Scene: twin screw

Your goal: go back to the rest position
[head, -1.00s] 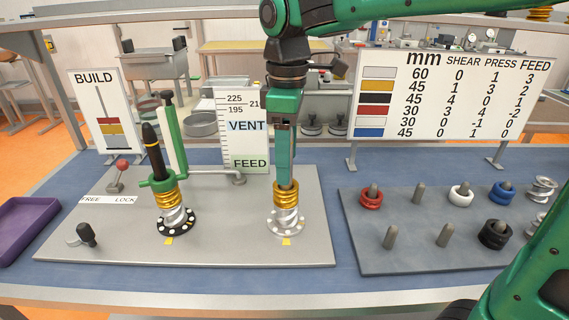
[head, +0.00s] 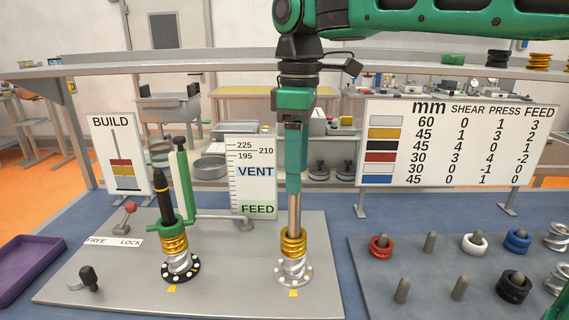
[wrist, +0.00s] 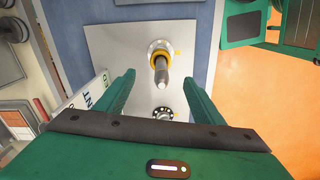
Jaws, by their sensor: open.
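My gripper (head: 294,188) hangs above the right-hand post (head: 295,212) on the grey base plate, its fingers pointing down near the post's top. In the wrist view my gripper (wrist: 161,88) is open, with its two green fingers apart and nothing held between them. The right-hand post carries a gold ring (head: 293,242) above a silver ring (head: 295,264) and a round flange.
A board with red, white, blue and black rings (head: 515,288) on pegs lies at the right. A purple tray (head: 30,262) sits at the far left. The BUILD sign (head: 118,180), gauge panel (head: 252,170) and table sign (head: 450,150) stand behind. A shelf edge (head: 200,68) crosses the back.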

